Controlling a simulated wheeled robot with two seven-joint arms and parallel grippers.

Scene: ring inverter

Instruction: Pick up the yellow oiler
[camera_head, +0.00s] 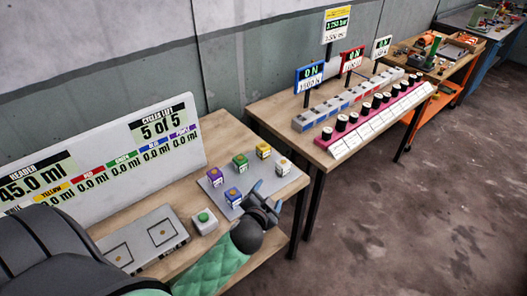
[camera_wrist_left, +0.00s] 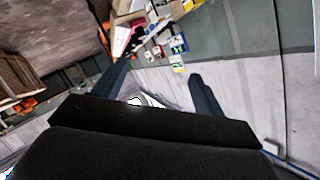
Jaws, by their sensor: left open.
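The yellow oiler (camera_head: 263,150) is a small block with a yellow body and a light top, standing at the back of a grey plate (camera_head: 217,188) on the near table. Green (camera_head: 240,160), purple (camera_head: 215,175) and blue (camera_head: 233,196) ones stand on the same plate. Another with a pale top (camera_head: 283,167) stands at the right, its body partly hidden. My left gripper (camera_head: 266,190) is open and empty over the plate's front right part, nearer than the yellow oiler and apart from it. Its two fingers also show spread in the left wrist view (camera_wrist_left: 157,72). My right gripper is not in view.
A box with a green button (camera_head: 204,220) and a grey two-pad unit (camera_head: 146,240) stand left of the plate. A white display board (camera_head: 105,155) stands behind them. A second table to the right holds a magenta rack (camera_head: 385,115) and signs.

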